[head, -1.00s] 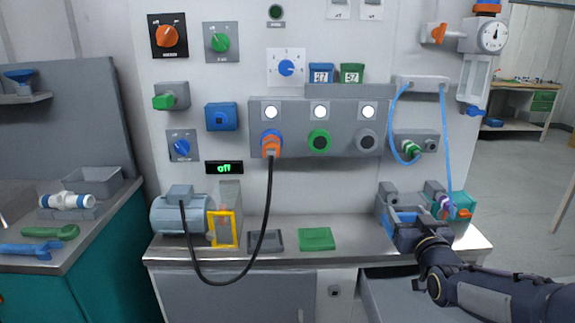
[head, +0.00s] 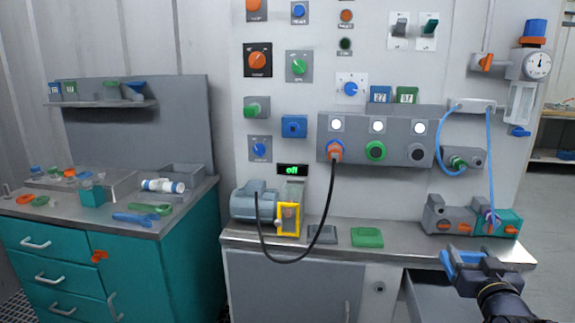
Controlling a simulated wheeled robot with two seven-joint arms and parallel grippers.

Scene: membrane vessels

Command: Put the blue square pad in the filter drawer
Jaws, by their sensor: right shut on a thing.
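My right gripper (head: 462,262) is at the lower right, in front of the counter's right front edge. It is shut on a blue thing (head: 448,264), which looks like the blue square pad; the jaws cover part of it. A clear box with a yellow frame (head: 288,220) stands on the counter beside the grey-blue motor (head: 254,202). An open grey drawer (head: 424,298) is under the counter, partly behind my arm. I cannot tell which of these is the filter drawer. My left gripper is not in view.
A green pad (head: 367,238) and a dark grey pad (head: 322,235) lie on the steel counter (head: 400,240). Grey and teal fittings (head: 465,218) stand at the right. A teal cabinet (head: 175,265) stands left.

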